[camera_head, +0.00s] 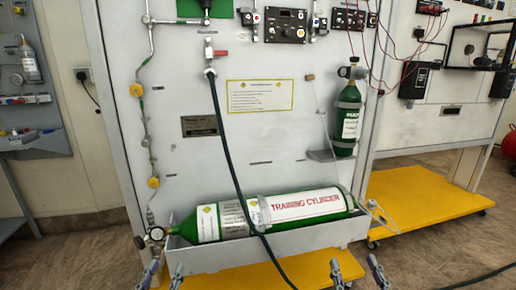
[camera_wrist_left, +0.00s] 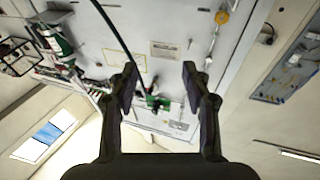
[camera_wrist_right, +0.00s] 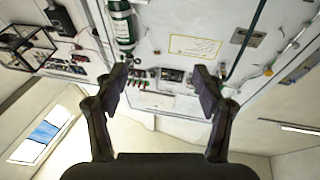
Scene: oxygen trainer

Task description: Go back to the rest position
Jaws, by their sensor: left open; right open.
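My left gripper (camera_head: 164,276) shows at the bottom edge of the head view, in front of the left end of the cylinder tray. Its two fingers are apart with nothing between them, as the left wrist view (camera_wrist_left: 160,88) also shows. My right gripper (camera_head: 355,272) is at the bottom edge further right, in front of the tray's right end. Its fingers are apart and empty, also in the right wrist view (camera_wrist_right: 161,88). Neither gripper touches anything that I can see.
A green training cylinder (camera_head: 306,204) lies in a grey tray (camera_head: 300,243) on the trainer panel (camera_head: 270,140). A dark hose (camera_head: 226,135) hangs in front of it. A small green cylinder (camera_head: 345,125) is mounted upright at right. A yellow base (camera_head: 420,200) stands further right.

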